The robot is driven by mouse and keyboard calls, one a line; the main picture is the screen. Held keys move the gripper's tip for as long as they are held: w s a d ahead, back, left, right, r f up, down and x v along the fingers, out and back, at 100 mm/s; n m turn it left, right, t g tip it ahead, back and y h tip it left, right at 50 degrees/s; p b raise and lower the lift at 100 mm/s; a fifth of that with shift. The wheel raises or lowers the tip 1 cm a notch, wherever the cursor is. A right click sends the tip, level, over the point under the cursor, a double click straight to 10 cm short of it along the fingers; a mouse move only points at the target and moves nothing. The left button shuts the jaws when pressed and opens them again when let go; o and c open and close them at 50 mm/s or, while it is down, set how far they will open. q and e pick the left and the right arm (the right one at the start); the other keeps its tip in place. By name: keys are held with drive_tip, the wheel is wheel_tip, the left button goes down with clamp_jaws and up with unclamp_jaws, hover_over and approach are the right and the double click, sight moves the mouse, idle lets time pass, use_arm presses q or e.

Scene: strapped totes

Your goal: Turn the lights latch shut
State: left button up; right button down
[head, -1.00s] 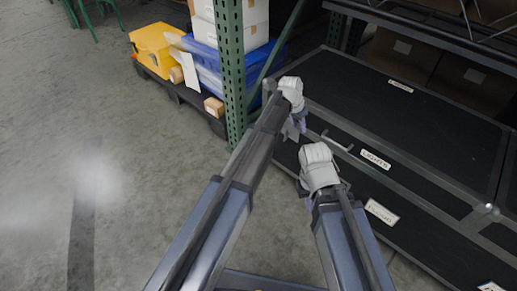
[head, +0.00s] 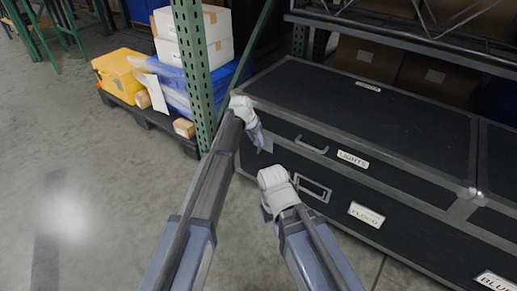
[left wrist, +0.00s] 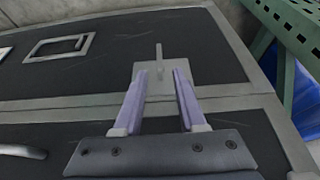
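The black case with the LIGHTS label (head: 352,159) has a grey latch plate (head: 267,146) at the left end of its front. The left wrist view shows this latch (left wrist: 160,80) on the seam, with a thin lever (left wrist: 158,52) standing up from it. My left gripper (head: 258,137) is at the latch. Its two purple fingers (left wrist: 161,88) are apart, one on each side of the plate; I cannot tell whether they touch it. My right gripper (head: 267,213) hangs lower, before the case front; its fingers are mostly hidden.
The case front carries a bar handle (head: 312,145), a recessed handle (head: 312,189) and a FLOOD label (head: 366,215). A green rack post (head: 193,70) stands just left of the case. A yellow tote (head: 118,72) and white boxes (head: 205,35) sit behind. The floor at left is clear.

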sight(259, 152)
use_arm(q)
drive_tip(key=b+x, duration=0.3)
drive_tip(key=x, duration=0.1)
drive_tip(key=shift+f, duration=0.3)
drive_tip(key=shift+r, duration=0.1)
drive_tip(key=shift+c, duration=0.2)
clamp_jaws()
